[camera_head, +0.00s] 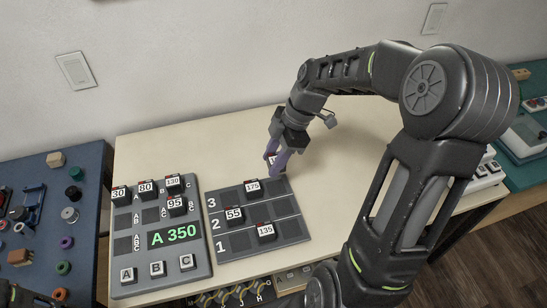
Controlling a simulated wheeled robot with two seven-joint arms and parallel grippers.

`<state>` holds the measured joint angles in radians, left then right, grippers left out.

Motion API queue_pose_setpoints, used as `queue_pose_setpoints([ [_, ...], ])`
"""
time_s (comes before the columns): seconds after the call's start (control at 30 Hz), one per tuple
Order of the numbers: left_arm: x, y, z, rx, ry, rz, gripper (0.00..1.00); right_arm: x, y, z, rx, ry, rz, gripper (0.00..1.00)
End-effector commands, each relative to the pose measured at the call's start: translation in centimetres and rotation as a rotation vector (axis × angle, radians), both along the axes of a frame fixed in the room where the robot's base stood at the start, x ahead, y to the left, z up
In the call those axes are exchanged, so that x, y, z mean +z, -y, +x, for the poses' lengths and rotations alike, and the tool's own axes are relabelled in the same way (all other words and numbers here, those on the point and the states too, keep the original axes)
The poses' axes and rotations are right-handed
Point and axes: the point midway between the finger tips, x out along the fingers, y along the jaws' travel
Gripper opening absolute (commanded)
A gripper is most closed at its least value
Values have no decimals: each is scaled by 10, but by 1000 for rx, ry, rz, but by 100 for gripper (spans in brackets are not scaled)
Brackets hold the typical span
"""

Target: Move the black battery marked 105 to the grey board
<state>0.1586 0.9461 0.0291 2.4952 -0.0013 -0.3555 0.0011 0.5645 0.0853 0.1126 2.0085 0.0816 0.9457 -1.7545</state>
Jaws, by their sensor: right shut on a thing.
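My right gripper (279,163) has purple fingers and is shut on a small dark block with a white label (271,158), the battery. Its number is mostly hidden by the fingers. The gripper is at the far right corner of the dark grey board with rows 3, 2, 1 (220,225); I cannot tell whether the battery touches it. That board bears batteries 175 (252,187), 55 (234,215) and 135 (266,231). Left of it lies a grey board (192,262) with a green "A 350" display and batteries 30, 80, 130 and 95.
The cream table (330,210) is clear right of the boards and behind them. A blue bench (85,235) with small coloured parts stands at the left. A wall closes the back.

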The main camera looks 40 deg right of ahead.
Motion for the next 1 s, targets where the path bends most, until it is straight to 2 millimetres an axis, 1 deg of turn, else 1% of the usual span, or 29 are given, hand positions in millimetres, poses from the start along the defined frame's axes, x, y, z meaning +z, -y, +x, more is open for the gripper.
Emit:
queue_pose_setpoints([
  [0.03, -5, 0, 0, 0, 0, 0, 0, -7, 0, 0, 0, -1, 0, 0],
  [0.17, -15, 0, 0, 0, 1, 0, 0, -21, 0, 0, 0, -1, 0, 0],
  [0.4, -35, 0, 0, 1, 2, 0, 0, -52, 0, 0, 1, -1, 0, 0],
  [0.6, -48, 0, 0, 1, 2, 0, 0, -72, 0, 0, 1, -2, 1, 0],
  [0.8, -53, 0, 1, 0, 3, 0, 0, -81, 0, 0, 0, 0, 0, 0],
  [1.0, -53, 0, 1, 0, 3, 0, 0, -82, 0, 0, 0, 0, 0, 0],
])
